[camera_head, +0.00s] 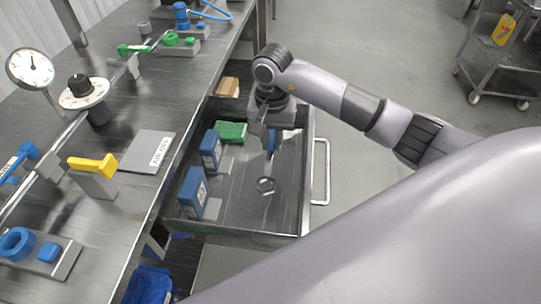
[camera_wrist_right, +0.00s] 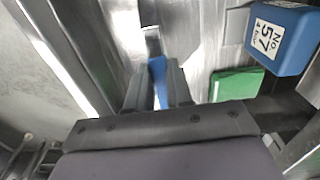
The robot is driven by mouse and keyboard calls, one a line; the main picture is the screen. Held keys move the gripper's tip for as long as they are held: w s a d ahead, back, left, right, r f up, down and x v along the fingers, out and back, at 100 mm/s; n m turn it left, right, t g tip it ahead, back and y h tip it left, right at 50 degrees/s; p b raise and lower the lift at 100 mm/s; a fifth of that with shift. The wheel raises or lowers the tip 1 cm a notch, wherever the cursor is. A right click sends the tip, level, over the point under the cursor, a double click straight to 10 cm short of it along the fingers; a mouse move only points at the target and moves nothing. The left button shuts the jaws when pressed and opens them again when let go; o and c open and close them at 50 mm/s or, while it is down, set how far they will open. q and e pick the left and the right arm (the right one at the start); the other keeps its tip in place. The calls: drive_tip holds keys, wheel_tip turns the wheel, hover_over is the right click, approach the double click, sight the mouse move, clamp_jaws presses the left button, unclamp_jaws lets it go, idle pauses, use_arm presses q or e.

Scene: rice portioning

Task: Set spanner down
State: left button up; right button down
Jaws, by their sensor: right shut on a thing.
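My right gripper (camera_head: 270,128) is over the open drawer (camera_head: 310,190), pointing down. It is shut on the spanner, whose blue handle (camera_head: 272,143) shows below the fingers. In the right wrist view the blue handle (camera_wrist_right: 158,78) sits between the two fingertips. I cannot tell whether the spanner touches the drawer floor. My left gripper is not in view.
Blue boxes (camera_head: 193,190) and a green box (camera_head: 232,131) line the drawer's left and far sides. The drawer floor at right and front is mostly clear. The bench (camera_head: 130,190) at left carries a gauge (camera_head: 30,68), a yellow-handled valve (camera_head: 93,165) and a grey plate (camera_head: 147,151).

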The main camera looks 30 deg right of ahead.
sight(272, 143)
drive_tip(key=shift+f, duration=3.15)
drive_tip(key=shift+f+b, duration=0.2)
drive_tip(key=shift+b, duration=0.1)
drive_tip(key=c, duration=1)
unclamp_jaws()
drive_tip(key=shift+r, duration=0.1)
wheel_tip(272, 143, up, 11)
drive_tip(key=shift+r, duration=0.65)
